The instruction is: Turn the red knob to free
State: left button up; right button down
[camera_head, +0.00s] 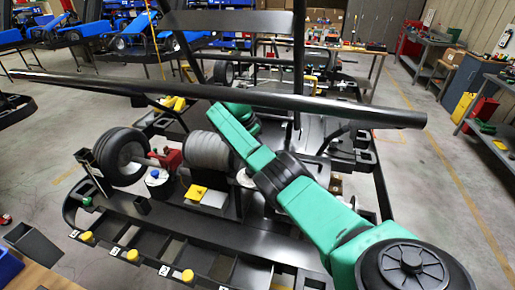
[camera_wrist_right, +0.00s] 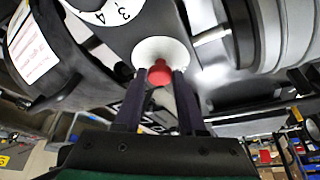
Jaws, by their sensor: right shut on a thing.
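The red knob (camera_wrist_right: 160,72) sits in front of a round white disc (camera_wrist_right: 160,50) on a dark panel in the right wrist view. My right gripper (camera_wrist_right: 162,78) has its two dark fingertips on either side of the knob and is shut on it. Which setting the knob points to cannot be read. In the head view my green right arm reaches in from the lower right over the kart stand, and its gripper and the knob are hidden. My left gripper is in neither view.
A white dial with numbers (camera_wrist_right: 105,10) and a label sheet (camera_wrist_right: 32,45) lie near the knob. Grey weights (camera_wrist_right: 288,35) stand close on the right. In the head view, a long dark bar (camera_head: 230,97) crosses above the stand, and a black wheel (camera_head: 118,157) stands at left.

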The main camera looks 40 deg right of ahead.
jog(key=shift+d, duration=0.1)
jog(key=c, duration=0.5)
grip_release()
jog(key=shift+d, duration=0.1)
jog(key=shift+a+r, duration=0.3)
jog(key=shift+r, duration=0.1)
jog(key=b+v, duration=0.3)
jog(key=v, duration=1)
jog(key=shift+r, duration=0.35)
jog(key=shift+d+f, duration=0.1)
